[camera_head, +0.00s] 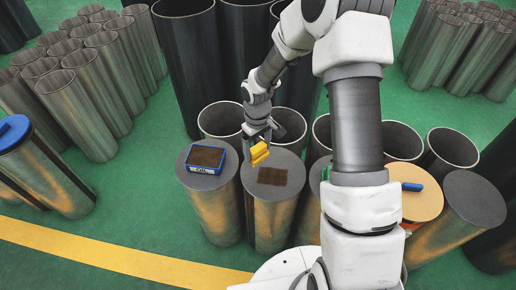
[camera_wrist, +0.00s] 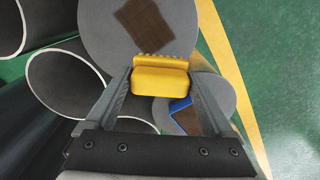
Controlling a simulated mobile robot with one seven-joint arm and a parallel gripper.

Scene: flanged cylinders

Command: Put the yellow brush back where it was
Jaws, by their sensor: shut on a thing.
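My gripper (camera_wrist: 160,90) is shut on the yellow brush (camera_wrist: 160,80), which lies crosswise between its two fingers. In the head view the yellow brush (camera_head: 259,153) is held near the far edge of a grey-topped cylinder (camera_head: 258,196). That cylinder has a brown square patch (camera_head: 272,176) on its top; the patch also shows in the wrist view (camera_wrist: 143,20). The cylinder to its left has a grey top (camera_head: 186,178) and bears a blue-rimmed tray (camera_head: 204,169) with a brown inside and a label. In the wrist view the brush and gripper partly hide this tray (camera_wrist: 180,106).
Open hollow pipes (camera_head: 220,120) stand behind the capped cylinders, with tall dark pipes (camera_head: 190,60) further back. An orange-topped cylinder (camera_head: 420,204) with a blue item (camera_head: 412,187) stands on the right. Another blue item (camera_head: 12,131) sits at far left. Green floor and a yellow line (camera_head: 110,258) lie in front.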

